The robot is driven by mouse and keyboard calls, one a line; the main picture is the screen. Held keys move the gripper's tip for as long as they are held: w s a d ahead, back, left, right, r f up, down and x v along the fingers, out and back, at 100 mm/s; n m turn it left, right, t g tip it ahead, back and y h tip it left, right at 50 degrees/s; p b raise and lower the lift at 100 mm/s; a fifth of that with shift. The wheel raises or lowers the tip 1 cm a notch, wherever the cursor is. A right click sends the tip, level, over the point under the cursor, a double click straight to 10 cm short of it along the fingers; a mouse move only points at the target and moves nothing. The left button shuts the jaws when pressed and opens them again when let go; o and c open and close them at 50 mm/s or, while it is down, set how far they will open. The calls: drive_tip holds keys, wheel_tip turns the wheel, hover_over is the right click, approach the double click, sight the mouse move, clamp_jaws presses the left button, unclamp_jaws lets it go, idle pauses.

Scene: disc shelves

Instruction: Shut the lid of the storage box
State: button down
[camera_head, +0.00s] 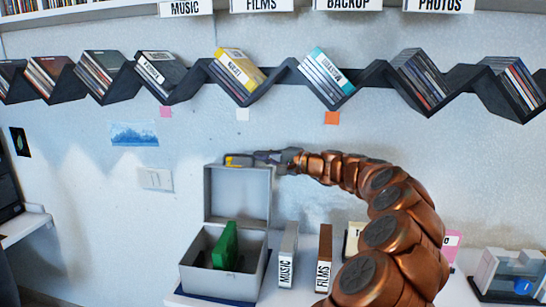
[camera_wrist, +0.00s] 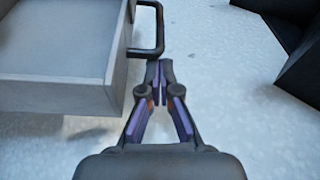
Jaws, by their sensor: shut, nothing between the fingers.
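The grey storage box (camera_head: 196,275) stands on the white surface at the lower left of the head view. Its lid (camera_head: 238,195) is raised upright at the back. A green case (camera_head: 226,246) stands inside the box. My gripper (camera_head: 262,157) is at the lid's top edge, reaching in from the right. In the wrist view, the grey panel of the box or lid (camera_wrist: 60,45) fills the left, with a black handle (camera_wrist: 160,30) on its side. My gripper (camera_wrist: 161,72) is shut and empty, its tips just below the handle; contact cannot be told.
Upright MUSIC (camera_head: 288,258) and FILMS (camera_head: 324,262) dividers stand right of the box. A dark zigzag shelf (camera_head: 375,74) of discs runs along the wall above my arm.

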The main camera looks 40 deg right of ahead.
drive_tip(key=shift+w+a, duration=0.3)
drive_tip(key=shift+w, duration=0.2)
